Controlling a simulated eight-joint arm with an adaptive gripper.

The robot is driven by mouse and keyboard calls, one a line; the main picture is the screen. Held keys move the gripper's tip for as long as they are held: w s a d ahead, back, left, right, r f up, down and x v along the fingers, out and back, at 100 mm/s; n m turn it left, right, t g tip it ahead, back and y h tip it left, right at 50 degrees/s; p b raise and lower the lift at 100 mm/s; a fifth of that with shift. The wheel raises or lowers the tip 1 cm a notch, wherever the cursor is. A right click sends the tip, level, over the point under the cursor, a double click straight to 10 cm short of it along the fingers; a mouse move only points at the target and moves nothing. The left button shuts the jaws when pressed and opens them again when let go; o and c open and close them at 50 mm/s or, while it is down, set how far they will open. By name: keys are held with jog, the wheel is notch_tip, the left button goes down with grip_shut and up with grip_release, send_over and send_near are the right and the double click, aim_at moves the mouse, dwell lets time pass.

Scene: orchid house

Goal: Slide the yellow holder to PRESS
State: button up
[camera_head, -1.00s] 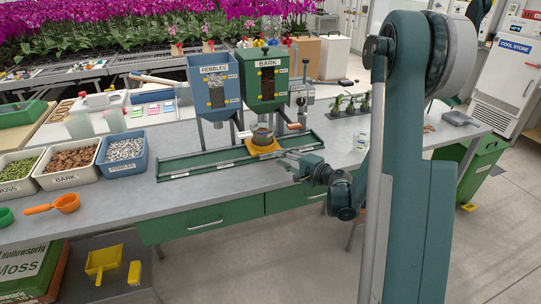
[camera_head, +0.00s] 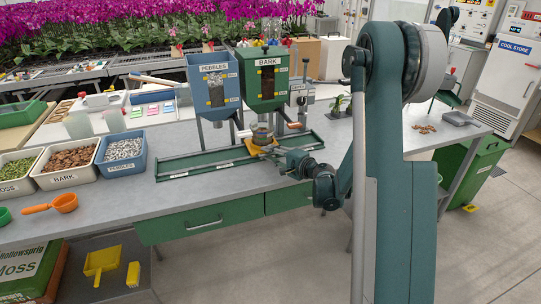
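The yellow holder (camera_head: 257,148) sits on the green rail (camera_head: 205,164) below the BARK hopper (camera_head: 263,80). A round, clear-looking pot (camera_head: 262,134) stands upright on it. The press (camera_head: 300,98) is at the right end of the rail, right of the BARK hopper; its PRESS label is not readable. My gripper (camera_head: 277,152) is low over the rail, at the right side of the holder. Its fingers overlap the holder's right part in this view. I cannot tell whether they touch or grip it.
The PEBBLES hopper (camera_head: 213,88) stands left of the BARK hopper. Bins of moss, bark (camera_head: 68,164) and pebbles (camera_head: 122,153) are at the left, with an orange scoop (camera_head: 62,203).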

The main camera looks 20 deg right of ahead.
grip_shut()
jog(key=shift+d, duration=0.2)
jog(key=d+b, duration=0.1)
jog(key=d, duration=1.9)
jog(key=shift+d, duration=0.1)
jog(key=shift+c, duration=0.8)
grip_release()
jog(key=shift+d, duration=0.1)
jog(key=shift+o, duration=0.8)
